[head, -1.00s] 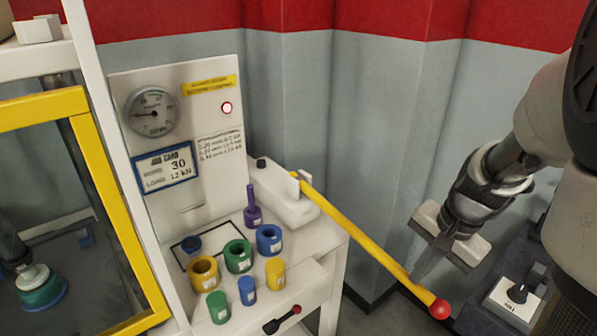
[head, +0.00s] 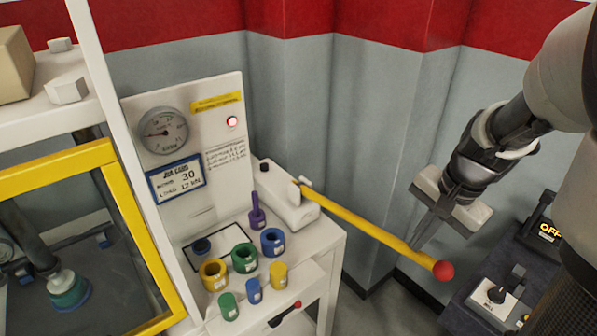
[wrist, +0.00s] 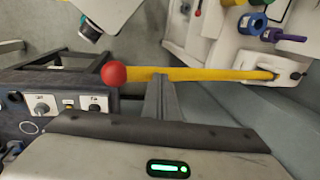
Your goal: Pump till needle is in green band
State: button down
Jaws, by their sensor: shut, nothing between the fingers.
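The round gauge (head: 163,130) is on the white panel at left. Its needle points left; where it sits against the green band is too small to tell. The yellow pump lever (head: 365,232) slopes from the white pump block (head: 290,207) down to its red ball end (head: 443,270). My gripper (head: 418,243) is shut and empty, its fingertips at the lever near the ball. In the wrist view my fingers (wrist: 160,82) cross the lever (wrist: 205,75) beside the red ball (wrist: 114,73); contact cannot be told.
Coloured rings and cylinders (head: 245,257) stand on the white bench left of the lever. A small red-knobbed lever (head: 285,315) is on the bench front. A dark control box with a switch (head: 497,292) is right of the ball. A yellow-framed enclosure (head: 130,220) is at left.

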notch_tip(320, 180, down, 13)
jog(key=b, duration=1)
jog(key=shift+s+d, duration=0.15)
jog(key=shift+s, duration=0.1)
jog(key=shift+f, duration=0.1)
jog(key=shift+w+a+r+p, duration=0.1)
jog(key=shift+w+r+p, duration=0.05)
jog(key=shift+r+p, duration=3.15)
jog(key=shift+w+a+r+p, duration=0.1)
jog(key=shift+w+r+p, duration=0.05)
jog(key=shift+r+p, duration=3.05)
jog(key=s+d+r, duration=0.2)
jog(key=s+r, duration=0.1)
jog(key=r, duration=0.5)
jog(key=shift+s+d, duration=0.15)
jog(key=shift+d, duration=0.05)
jog(key=shift+f, duration=0.1)
